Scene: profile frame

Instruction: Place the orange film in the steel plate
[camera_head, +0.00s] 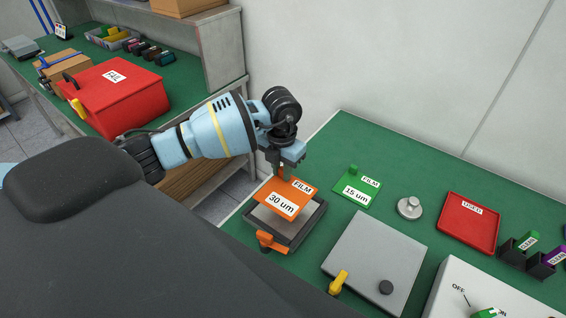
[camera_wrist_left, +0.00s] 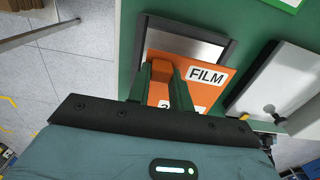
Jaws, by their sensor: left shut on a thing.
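The orange film (camera_head: 290,193), labelled "FILM 30 um", is held by my left gripper (camera_head: 281,174) at its far edge. It is above the steel plate (camera_head: 273,220), which sits in a dark frame with an orange clamp at its near side. The film covers much of the plate in the head view. In the left wrist view, the orange film (camera_wrist_left: 207,92) lies between the fingers of my left gripper (camera_wrist_left: 172,75), and part of the steel plate (camera_wrist_left: 190,42) shows beyond it. I cannot tell whether film and plate touch. My right gripper is not in view.
A green film (camera_head: 357,188) labelled 15 um lies to the right. A red box (camera_head: 117,92) stands on the other bench.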

